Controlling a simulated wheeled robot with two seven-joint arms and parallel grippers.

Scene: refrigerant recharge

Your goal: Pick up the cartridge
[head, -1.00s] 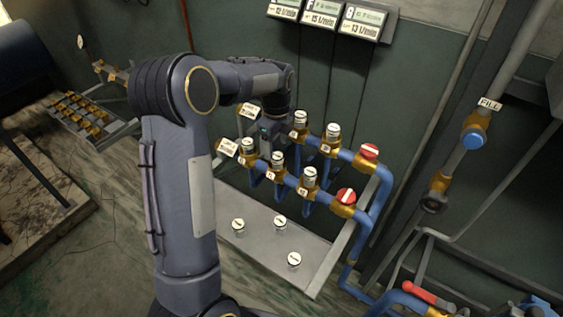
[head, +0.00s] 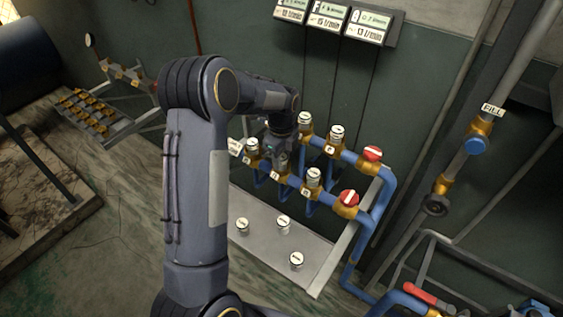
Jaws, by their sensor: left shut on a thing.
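Several silver cartridges with white tops sit upright in brass sockets on the blue pipe rack. In the front row one cartridge (head: 252,147) stands left of my left gripper and another cartridge (head: 313,178) right of it. My left gripper (head: 281,163) points down over the middle front socket (head: 275,176) and is shut on a cartridge there, which its fingers mostly hide. In the back row stand a cartridge (head: 305,122) and another cartridge (head: 336,134). My right gripper is out of view.
A grey tray (head: 262,246) below the rack carries three loose cartridges, one at its right (head: 296,260). Red valve knobs (head: 348,198) cap the pipes' right ends. Flow displays (head: 328,18) hang on the wall behind. A FILL valve (head: 474,145) is at right.

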